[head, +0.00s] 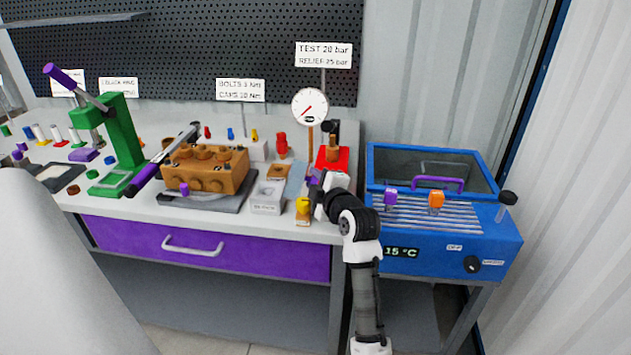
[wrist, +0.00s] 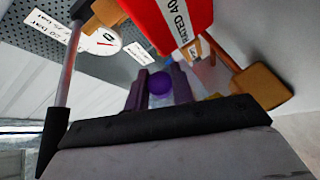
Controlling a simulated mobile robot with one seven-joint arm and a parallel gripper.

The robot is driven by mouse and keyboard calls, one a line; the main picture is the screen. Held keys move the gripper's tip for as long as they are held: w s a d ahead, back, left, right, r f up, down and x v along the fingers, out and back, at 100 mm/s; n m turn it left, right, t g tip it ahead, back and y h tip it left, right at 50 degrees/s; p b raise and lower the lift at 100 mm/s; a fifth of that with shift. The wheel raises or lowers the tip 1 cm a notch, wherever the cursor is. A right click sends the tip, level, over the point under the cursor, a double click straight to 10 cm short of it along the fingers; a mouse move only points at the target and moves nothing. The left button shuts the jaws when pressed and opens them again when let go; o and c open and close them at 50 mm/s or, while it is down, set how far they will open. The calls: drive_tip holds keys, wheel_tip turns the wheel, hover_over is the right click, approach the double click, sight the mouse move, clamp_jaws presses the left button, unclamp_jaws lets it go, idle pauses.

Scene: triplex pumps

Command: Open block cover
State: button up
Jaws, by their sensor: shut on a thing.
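My gripper (head: 314,179) is at the right end of the bench, beside a red base (head: 341,155) with a brown part on it. In the wrist view its dark purple fingers (wrist: 160,88) are closed around a purple ball (wrist: 159,83). What the ball is fixed to is hidden. A brown block (head: 212,174) with round caps on top and a purple knob (head: 184,188) at its front sits on a dark plate to the left, apart from my gripper. I cannot tell which part is the block cover.
A red body (wrist: 170,22) and an orange-brown piece (wrist: 262,86) are close to my fingers. A gauge (head: 310,106) stands behind. A green press (head: 122,140) is at left. A blue bath (head: 465,236) with a purple handle stands right of the bench.

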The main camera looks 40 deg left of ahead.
drive_tip(key=shift+r, duration=0.1)
clamp_jaws()
drive_tip(key=shift+s+a+r+n+h+p, duration=0.15)
drive_tip(key=shift+a+r+n+h+p, duration=0.1)
drive_tip(key=shift+r+n+h, duration=0.25)
drive_tip(key=shift+s+a+r+n+h+p, duration=0.15)
drive_tip(key=shift+a+r+n+h, duration=0.1)
drive_tip(key=shift+r+n+h, duration=0.2)
drive_tip(key=shift+s+a+r+n+h, duration=0.2)
drive_tip(key=shift+a+r+n+h, duration=0.1)
drive_tip(key=shift+n+h, duration=0.15)
drive_tip(key=o, duration=1)
unclamp_jaws()
drive_tip(key=shift+c, duration=0.2)
drive_tip(key=b+v, duration=0.2)
drive_tip(key=v, duration=1.1)
drive_tip(key=shift+s+d+b, duration=0.2)
drive_tip(key=shift+d+b, duration=0.15)
drive_tip(key=shift+b, duration=0.05)
